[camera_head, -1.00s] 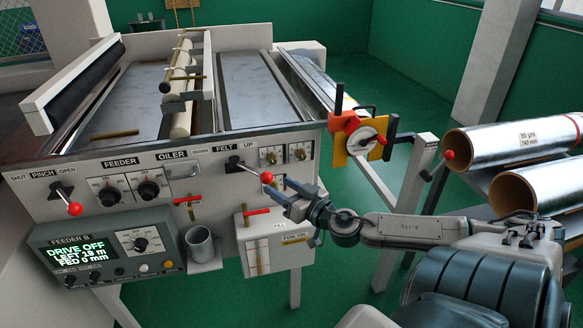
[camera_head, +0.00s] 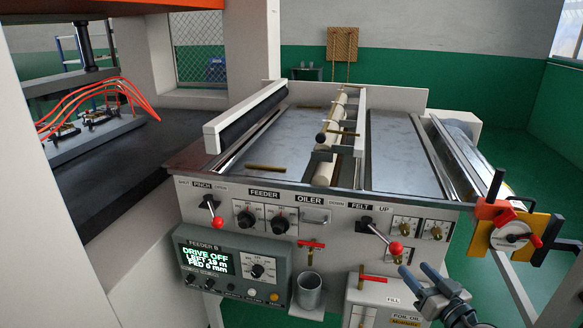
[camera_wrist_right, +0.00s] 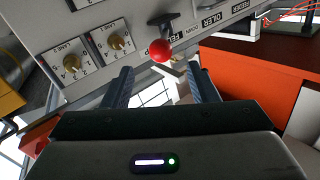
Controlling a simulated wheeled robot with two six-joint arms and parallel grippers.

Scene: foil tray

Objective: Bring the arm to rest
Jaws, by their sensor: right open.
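My right gripper (camera_head: 418,270) comes in at the bottom right of the head view, in front of the feeder's front panel. Its jaws are open and nothing shows between them. The red ball of the felt lever (camera_head: 396,248) is just above and beyond the fingertips, apart from them as far as I can see. In the right wrist view the two fingers of the gripper (camera_wrist_right: 159,76) stand wide apart, and the red ball (camera_wrist_right: 162,50) appears ahead of the gap. My left gripper is not in view.
The feeder panel (camera_head: 290,199) has knobs, a pinch lever (camera_head: 217,222) and a red-handled valve (camera_head: 311,244). A metal cup (camera_head: 309,291) and a display box reading DRIVE OFF (camera_head: 206,261) are below. A foil-oil box (camera_head: 364,284) is close beside the gripper. An orange-yellow crank unit (camera_head: 512,230) is at right.

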